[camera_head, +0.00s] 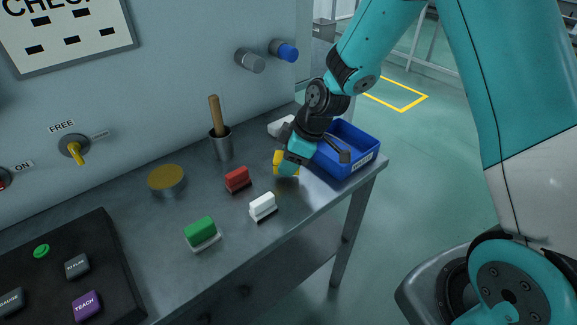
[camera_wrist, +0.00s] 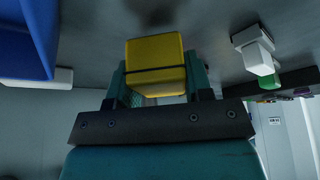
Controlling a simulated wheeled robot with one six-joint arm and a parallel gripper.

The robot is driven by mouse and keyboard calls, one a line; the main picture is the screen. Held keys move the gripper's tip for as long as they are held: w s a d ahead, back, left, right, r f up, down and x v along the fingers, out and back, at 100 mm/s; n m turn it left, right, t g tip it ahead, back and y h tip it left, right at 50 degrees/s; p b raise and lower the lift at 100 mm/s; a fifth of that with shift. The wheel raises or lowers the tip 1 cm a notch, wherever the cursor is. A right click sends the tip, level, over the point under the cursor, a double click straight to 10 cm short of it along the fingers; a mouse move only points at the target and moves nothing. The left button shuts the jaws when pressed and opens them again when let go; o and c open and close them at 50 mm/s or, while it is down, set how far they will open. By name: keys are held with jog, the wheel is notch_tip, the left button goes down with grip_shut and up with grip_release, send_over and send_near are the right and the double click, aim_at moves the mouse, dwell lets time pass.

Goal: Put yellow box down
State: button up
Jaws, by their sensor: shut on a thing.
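The yellow box (camera_wrist: 155,66) is held between the two fingers of my gripper (camera_wrist: 158,85) in the wrist view, with a dark band across it. In the head view the yellow box (camera_head: 279,160) is partly hidden by my gripper (camera_head: 287,163), which is low over the grey table (camera_head: 175,222), just left of the blue bin. I cannot tell whether the box touches the table.
A blue bin (camera_head: 371,163) stands at the table's right end. A red block (camera_head: 238,178), a white block (camera_head: 263,204) and a green block (camera_head: 200,231) sit to the left. A metal cup with a wooden handle (camera_head: 221,143) and a yellow-topped round tin (camera_head: 167,179) stand behind.

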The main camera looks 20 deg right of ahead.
jog(key=shift+f, duration=1.1)
jog(key=shift+f, duration=0.1)
jog(key=o, duration=1)
jog(key=shift+c, duration=0.2)
jog(key=v, duration=1.2)
jog(key=s+a+r+m+g, duration=0.1)
jog(key=s+a+r, duration=0.3)
jog(key=s, duration=0.7)
jog(key=s+a+r+m+g, duration=0.1)
jog(key=s+a+r+m, duration=0.3)
jog(key=s+r, duration=0.3)
jog(key=s, duration=0.4)
jog(key=shift+s+a+m, duration=0.3)
jog(key=shift+s+a, duration=0.05)
